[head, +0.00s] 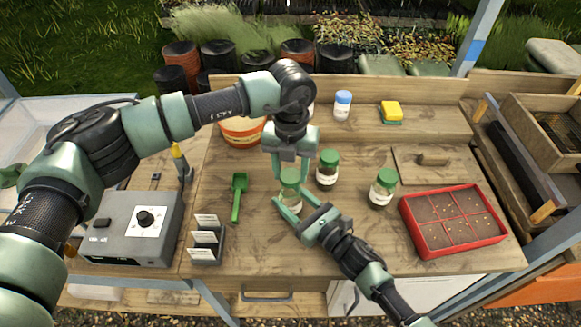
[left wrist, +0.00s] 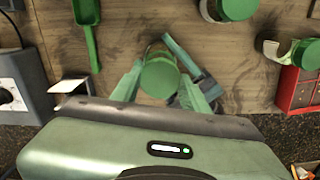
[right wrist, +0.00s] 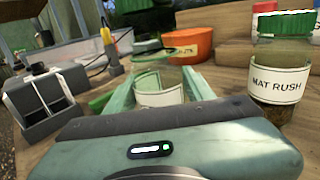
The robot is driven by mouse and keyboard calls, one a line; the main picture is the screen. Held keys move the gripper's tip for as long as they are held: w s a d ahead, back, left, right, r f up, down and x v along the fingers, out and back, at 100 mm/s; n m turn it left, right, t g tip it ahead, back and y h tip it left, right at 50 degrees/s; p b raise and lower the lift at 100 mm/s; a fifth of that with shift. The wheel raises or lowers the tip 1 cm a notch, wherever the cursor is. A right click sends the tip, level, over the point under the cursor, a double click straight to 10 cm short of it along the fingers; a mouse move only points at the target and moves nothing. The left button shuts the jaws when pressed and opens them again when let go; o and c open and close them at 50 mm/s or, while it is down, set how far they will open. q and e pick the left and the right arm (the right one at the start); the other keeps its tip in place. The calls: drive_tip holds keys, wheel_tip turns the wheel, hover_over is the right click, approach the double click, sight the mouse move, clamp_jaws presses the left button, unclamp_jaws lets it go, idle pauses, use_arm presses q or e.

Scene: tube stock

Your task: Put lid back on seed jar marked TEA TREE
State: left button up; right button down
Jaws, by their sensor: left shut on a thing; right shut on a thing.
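A clear glass jar (head: 291,190) stands on the bench, and a green lid (head: 290,176) is at its mouth. My left gripper (head: 290,166) reaches down from above, shut on the lid; the lid (left wrist: 160,78) also shows between its fingers in the left wrist view. My right gripper (head: 290,206) is shut around the jar body from the front. In the right wrist view the jar (right wrist: 158,88) has a pale label with no writing I can read. I cannot tell whether the lid is fully seated.
Two green-lidded jars (head: 327,170) (head: 383,188) stand to the right; one is labelled MAT RUSH (right wrist: 278,85). A red seed tray (head: 452,222) is at the right. A green scoop (head: 238,196), label rack (head: 206,240) and grey device (head: 132,228) are at the left.

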sight(291, 200)
use_arm(q)
drive_tip(key=shift+f, duration=0.25)
idle(0.3)
drive_tip(key=shift+f, duration=0.9)
drive_tip(key=shift+f, duration=0.55)
